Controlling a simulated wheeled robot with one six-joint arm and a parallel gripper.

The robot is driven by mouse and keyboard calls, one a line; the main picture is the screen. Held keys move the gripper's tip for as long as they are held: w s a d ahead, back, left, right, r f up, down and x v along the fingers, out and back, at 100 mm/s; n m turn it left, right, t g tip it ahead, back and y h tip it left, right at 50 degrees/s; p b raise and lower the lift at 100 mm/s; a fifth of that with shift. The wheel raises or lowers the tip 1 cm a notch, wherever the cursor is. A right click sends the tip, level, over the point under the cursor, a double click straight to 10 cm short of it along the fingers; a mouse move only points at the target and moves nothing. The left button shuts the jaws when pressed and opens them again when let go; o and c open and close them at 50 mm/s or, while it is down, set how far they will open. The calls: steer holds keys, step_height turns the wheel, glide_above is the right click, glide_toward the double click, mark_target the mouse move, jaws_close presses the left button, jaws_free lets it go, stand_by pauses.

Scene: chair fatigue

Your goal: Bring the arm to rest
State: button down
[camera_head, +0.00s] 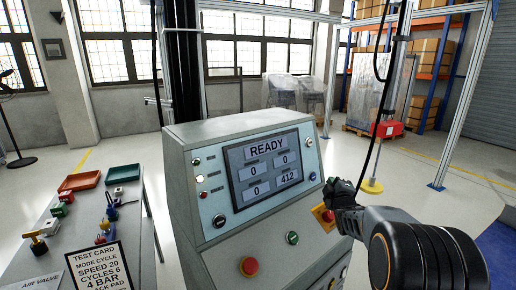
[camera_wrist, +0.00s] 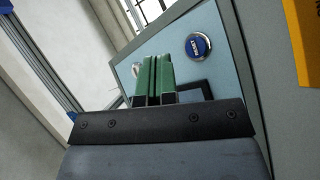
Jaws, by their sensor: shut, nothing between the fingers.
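My arm reaches in from the lower right of the head view, and my gripper (camera_head: 331,184) is at the right edge of the grey control console (camera_head: 184,160). In the wrist view my gripper (camera_wrist: 153,76) shows two green fingers pressed together with nothing between them. They point toward the console's light blue panel, near a blue round button (camera_wrist: 198,46). I cannot tell whether the fingertips touch the panel.
A red button (camera_head: 249,266), a green button (camera_head: 292,238) and a yellow-backed red switch (camera_head: 322,217) sit on the console. A table (camera_head: 140,240) at left holds a test card (camera_head: 98,268), trays and small parts. Metal posts (camera_head: 465,100) stand at right.

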steer(key=s+a+m+g+p, duration=0.3)
steer(key=s+a+m+g, duration=0.1)
steer(key=s, duration=0.7)
steer(key=s+a+r+m+g+y+p, duration=0.1)
steer(key=s+a+m+g+p, duration=0.2)
steer(key=s, duration=0.8)
steer(key=s+a+m+g+y+p, duration=0.1)
steer(key=s+a+m+g+p, duration=0.2)
steer(key=s, duration=0.8)
steer(key=a+m+g, duration=0.2)
steer(key=a+g, duration=0.1)
steer(key=g, duration=0.1)
steer(key=shift+a+r+m+g+p, duration=0.25)
steer(key=shift+r+m+g+p, duration=0.1)
steer(key=shift+m+g, duration=0.05)
